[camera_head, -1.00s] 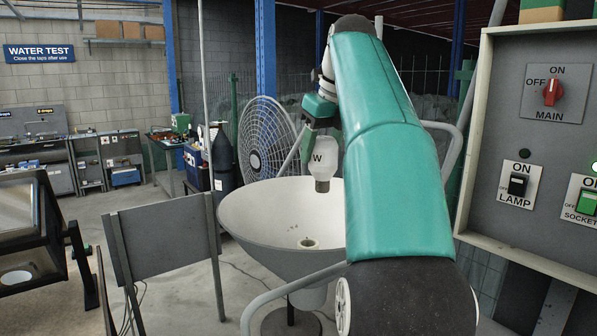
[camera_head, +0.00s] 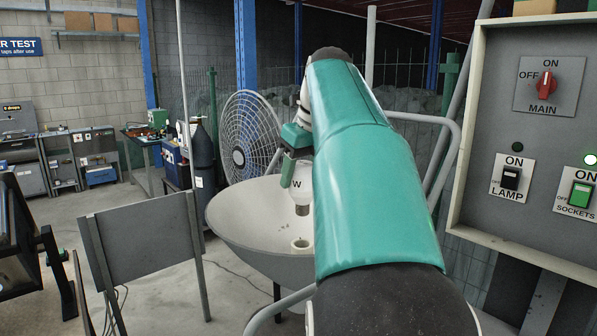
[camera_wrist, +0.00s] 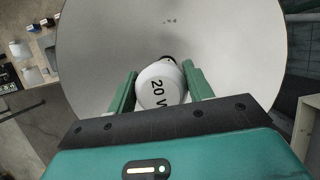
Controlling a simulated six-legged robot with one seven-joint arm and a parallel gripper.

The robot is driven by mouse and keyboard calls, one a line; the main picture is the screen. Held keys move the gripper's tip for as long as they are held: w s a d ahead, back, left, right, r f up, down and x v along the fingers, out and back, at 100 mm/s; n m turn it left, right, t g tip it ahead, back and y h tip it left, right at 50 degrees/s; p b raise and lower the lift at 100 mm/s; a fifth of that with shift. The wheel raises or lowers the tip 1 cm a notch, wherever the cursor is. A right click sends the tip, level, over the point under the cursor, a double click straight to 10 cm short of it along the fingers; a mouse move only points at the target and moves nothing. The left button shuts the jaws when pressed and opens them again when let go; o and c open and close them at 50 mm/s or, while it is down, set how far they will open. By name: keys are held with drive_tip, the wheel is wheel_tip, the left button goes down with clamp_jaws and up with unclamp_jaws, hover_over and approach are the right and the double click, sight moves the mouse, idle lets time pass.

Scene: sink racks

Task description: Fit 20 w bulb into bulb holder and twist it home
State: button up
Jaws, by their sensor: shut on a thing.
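My gripper (camera_head: 290,172) is shut on the white 20 w bulb (camera_head: 301,194), whose metal base points down. In the wrist view the bulb (camera_wrist: 160,86) sits between both green fingers, with "20 W" lettering facing the camera. My arm covers the dish's right side.
A control panel (camera_head: 532,130) stands at the right, with a red MAIN knob (camera_head: 545,85), a LAMP switch (camera_head: 510,177) and a green SOCKETS switch (camera_head: 580,195). A fan (camera_head: 250,135) stands behind the dish. A grey board (camera_head: 145,245) stands at its left.

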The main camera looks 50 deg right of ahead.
sight(300, 213)
drive_tip(key=shift+f, duration=2.95)
drive_tip(key=shift+f, duration=1.75)
drive_tip(key=o, duration=1.1)
drive_tip(key=shift+r, duration=0.1)
drive_tip(key=v, duration=1.3)
drive_tip(key=shift+s+r, duration=0.1)
drive_tip(key=shift+r, duration=0.2)
